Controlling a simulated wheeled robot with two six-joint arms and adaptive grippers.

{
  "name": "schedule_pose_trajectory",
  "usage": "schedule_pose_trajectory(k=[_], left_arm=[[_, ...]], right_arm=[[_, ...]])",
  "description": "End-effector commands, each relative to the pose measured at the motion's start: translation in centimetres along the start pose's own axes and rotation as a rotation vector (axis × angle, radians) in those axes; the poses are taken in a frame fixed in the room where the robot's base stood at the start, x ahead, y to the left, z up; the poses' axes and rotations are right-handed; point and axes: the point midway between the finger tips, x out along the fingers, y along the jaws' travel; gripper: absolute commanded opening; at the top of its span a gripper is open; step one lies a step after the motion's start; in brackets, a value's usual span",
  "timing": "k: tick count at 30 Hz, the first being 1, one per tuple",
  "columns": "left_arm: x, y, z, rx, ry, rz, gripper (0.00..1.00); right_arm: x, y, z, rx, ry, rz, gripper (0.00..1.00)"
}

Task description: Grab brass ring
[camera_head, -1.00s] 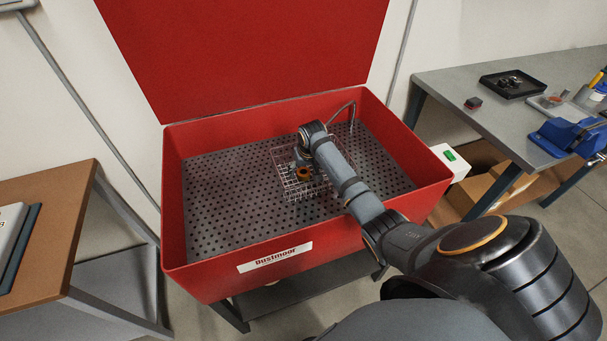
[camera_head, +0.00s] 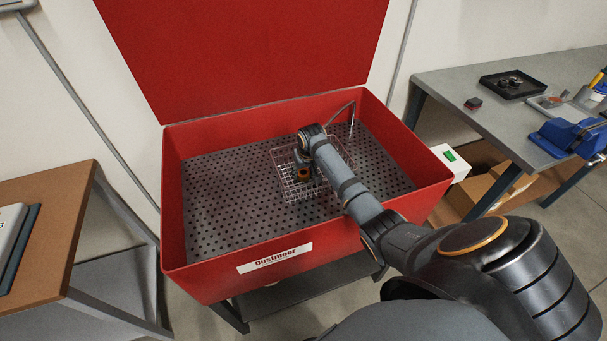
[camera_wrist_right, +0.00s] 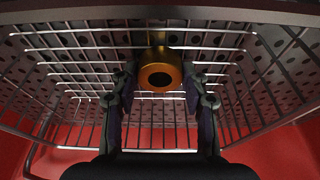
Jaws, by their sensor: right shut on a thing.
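The brass ring (camera_wrist_right: 160,72) is a short golden cylinder with a dark hole in its end. In the right wrist view it sits between the fingers of my right gripper (camera_wrist_right: 159,92), which is shut on it. In the head view the brass ring (camera_head: 304,174) shows as a small orange-brown spot below the right gripper (camera_head: 303,165), inside the wire basket (camera_head: 290,192). The basket stands on the perforated floor of the red washing tub. Whether the ring touches the basket wires cannot be told. My left gripper is not in view.
The red tub (camera_head: 235,270) has raised walls and an open lid (camera_head: 250,50). A thin bent spout (camera_head: 352,115) stands at the back right. A grey bench (camera_head: 500,125) with a black tray is on the right. A brown table (camera_head: 40,225) is on the left.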

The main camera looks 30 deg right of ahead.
Motion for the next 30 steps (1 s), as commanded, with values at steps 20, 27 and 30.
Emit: schedule_pose_trajectory(k=[20,27,30], left_arm=[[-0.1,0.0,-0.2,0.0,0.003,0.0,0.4],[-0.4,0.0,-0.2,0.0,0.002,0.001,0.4],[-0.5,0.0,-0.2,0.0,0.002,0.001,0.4]], right_arm=[[-12.3,2.2,4.6,-0.006,0.0,0.01,0.0],[-15.6,3.1,8.1,-0.003,0.001,0.008,0.0],[-16.1,3.2,8.7,-0.002,0.001,0.005,0.0]])
